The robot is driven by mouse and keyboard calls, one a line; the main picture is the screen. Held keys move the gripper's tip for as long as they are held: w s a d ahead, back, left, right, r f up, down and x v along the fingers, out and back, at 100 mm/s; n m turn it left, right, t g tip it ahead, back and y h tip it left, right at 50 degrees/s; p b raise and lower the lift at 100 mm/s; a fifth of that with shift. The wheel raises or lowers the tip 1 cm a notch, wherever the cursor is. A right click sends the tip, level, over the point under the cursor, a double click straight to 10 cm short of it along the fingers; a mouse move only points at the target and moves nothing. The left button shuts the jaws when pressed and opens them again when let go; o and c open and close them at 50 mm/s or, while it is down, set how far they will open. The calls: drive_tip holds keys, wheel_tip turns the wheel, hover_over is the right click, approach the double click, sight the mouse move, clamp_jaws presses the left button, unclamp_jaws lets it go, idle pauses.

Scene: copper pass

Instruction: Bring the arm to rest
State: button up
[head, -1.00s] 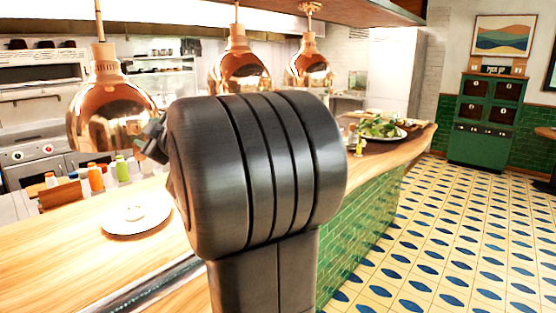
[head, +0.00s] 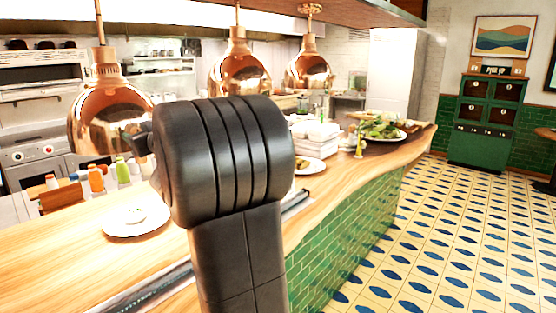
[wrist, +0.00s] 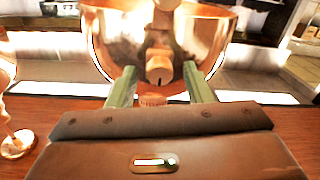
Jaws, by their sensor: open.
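My gripper (wrist: 160,82) shows in the wrist view with its two green fingers spread apart. Nothing is clearly held between them. A rounded copper shape (wrist: 112,45), like a heat lamp, fills the view behind the fingers; whether it is near them is hard to tell. In the head view my dark arm is raised in front of the wooden counter (head: 60,255), its large rounded joint covering the middle. Most of my gripper is hidden behind that joint there.
Copper heat lamps (head: 112,105) hang over the counter, close beside my arm. A white plate (head: 137,220) is left of the arm. White containers (head: 318,137) and a salad plate (head: 380,129) stand to the right. The tiled floor (head: 450,230) at right is clear.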

drive_tip(key=s+d+m, duration=0.1)
drive_tip(key=s+d, duration=0.4)
drive_tip(key=d, duration=0.2)
drive_tip(key=shift+s+d, duration=0.2)
drive_tip(key=shift+s, duration=0.2)
